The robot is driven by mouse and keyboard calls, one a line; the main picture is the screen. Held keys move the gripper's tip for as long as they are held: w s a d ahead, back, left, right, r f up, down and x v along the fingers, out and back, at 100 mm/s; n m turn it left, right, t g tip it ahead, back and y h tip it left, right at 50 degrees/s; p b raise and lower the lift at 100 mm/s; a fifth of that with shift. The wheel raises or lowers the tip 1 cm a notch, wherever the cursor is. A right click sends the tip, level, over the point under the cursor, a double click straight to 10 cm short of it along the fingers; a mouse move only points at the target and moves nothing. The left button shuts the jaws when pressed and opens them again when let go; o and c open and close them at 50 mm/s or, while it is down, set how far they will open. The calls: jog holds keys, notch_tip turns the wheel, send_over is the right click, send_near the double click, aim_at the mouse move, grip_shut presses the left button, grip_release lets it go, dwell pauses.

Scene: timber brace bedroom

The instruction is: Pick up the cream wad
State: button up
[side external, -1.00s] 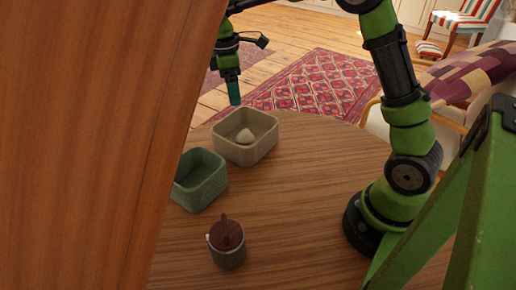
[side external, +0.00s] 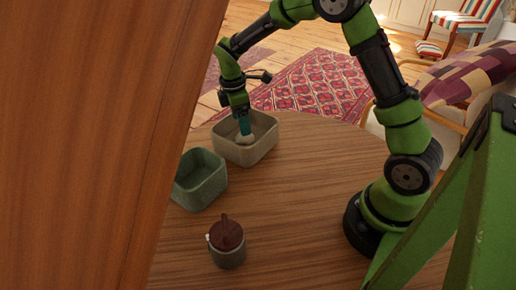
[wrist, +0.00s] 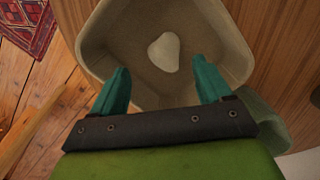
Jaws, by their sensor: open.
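The cream wad (wrist: 165,52) lies on the floor of the beige bin, near its middle in the wrist view. In the side view the wad (side external: 246,140) shows just below my fingertips. The beige bin (side external: 232,157) stands on the round wooden table; its rim also shows in the wrist view (wrist: 90,57). My gripper (side external: 244,127) points down into the bin from above. In the wrist view my gripper (wrist: 162,80) is open, with its two teal fingers apart and nothing between them. The wad is ahead of the fingertips there. I cannot tell the exact gap between fingertips and wad.
A green bin (side external: 200,182) stands beside the beige one, and looks empty. A lidded pot (side external: 227,245) in brown and grey stands nearer the camera. A large wooden panel (side external: 90,140) blocks the left. The table (side external: 305,190) is clear to the right of the bins.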

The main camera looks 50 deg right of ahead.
aim_at(244, 138)
jog(key=f, duration=0.3)
jog(key=shift+s+a+f, duration=0.1)
jog(key=shift+s+f, duration=0.3)
jog(key=shift+f, duration=0.65)
jog(key=shift+c, duration=0.4)
jog(key=c, duration=1)
